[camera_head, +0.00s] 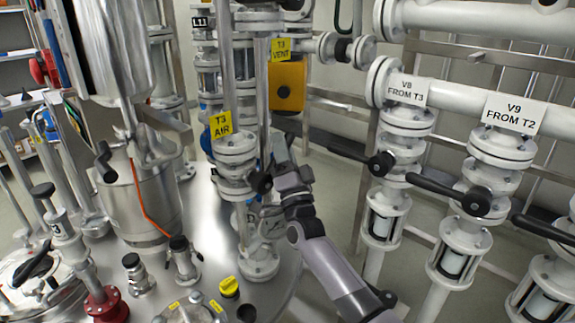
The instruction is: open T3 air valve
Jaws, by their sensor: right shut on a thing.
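The T3 air valve (237,172) is a white flanged valve in a vertical pipe left of centre, under a yellow "T3 AIR" tag (220,124). My right arm comes in from the lower right. My right gripper (265,184) is at the right side of this valve and is shut on its dark handle. The gripper and wrist cover most of the handle, so its angle is hard to tell. My left gripper is not in view.
A yellow "T3 VENT" tag (281,49) hangs above. On the right, the V8 (402,125) and V9 (500,150) valves have long black handles jutting left. A steel vessel (140,200) stands left. Open floor shows between the T3 pipe and V8.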

